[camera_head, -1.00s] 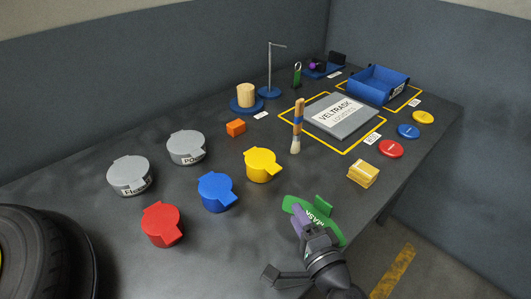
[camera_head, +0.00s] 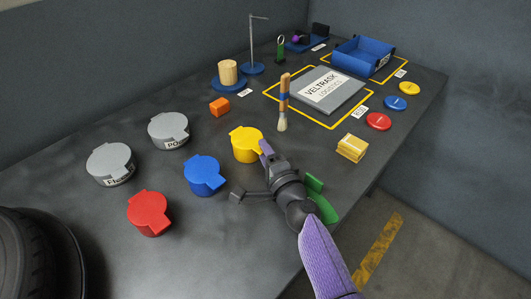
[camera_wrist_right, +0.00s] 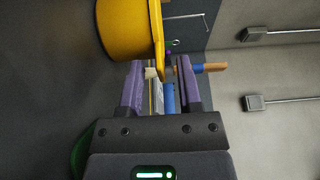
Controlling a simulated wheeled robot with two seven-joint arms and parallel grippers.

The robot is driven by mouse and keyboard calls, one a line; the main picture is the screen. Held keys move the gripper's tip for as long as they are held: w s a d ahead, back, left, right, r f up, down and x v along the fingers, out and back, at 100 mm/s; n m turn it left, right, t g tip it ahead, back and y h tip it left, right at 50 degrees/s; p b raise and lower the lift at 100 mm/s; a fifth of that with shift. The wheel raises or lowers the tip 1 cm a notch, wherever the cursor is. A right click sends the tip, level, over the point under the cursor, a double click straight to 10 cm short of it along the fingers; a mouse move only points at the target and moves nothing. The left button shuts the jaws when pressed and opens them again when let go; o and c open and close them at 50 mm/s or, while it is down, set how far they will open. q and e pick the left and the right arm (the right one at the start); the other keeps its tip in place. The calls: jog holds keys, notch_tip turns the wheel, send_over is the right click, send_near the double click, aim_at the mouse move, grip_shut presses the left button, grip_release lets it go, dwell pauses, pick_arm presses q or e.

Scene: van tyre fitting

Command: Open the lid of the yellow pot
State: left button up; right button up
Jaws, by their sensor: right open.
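The yellow pot (camera_head: 246,146) stands on the grey table with its lid down, a tab sticking out from the lid on the right. My right gripper (camera_head: 266,148) is beside that tab, its purple fingers close to the pot's right side. In the right wrist view the yellow pot (camera_wrist_right: 125,30) is at the upper left, just beyond the left finger. The right gripper (camera_wrist_right: 161,85) is open there, with nothing held between its fingers. I cannot tell whether a finger touches the pot. My left gripper is not in view.
A blue pot (camera_head: 205,176), a red pot (camera_head: 148,214) and grey pots (camera_head: 110,165) stand to the left. A tyre (camera_head: 35,255) is at the lower left.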

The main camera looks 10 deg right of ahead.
jog(key=shift+c, duration=0.3)
grip_shut()
dwell(1.1)
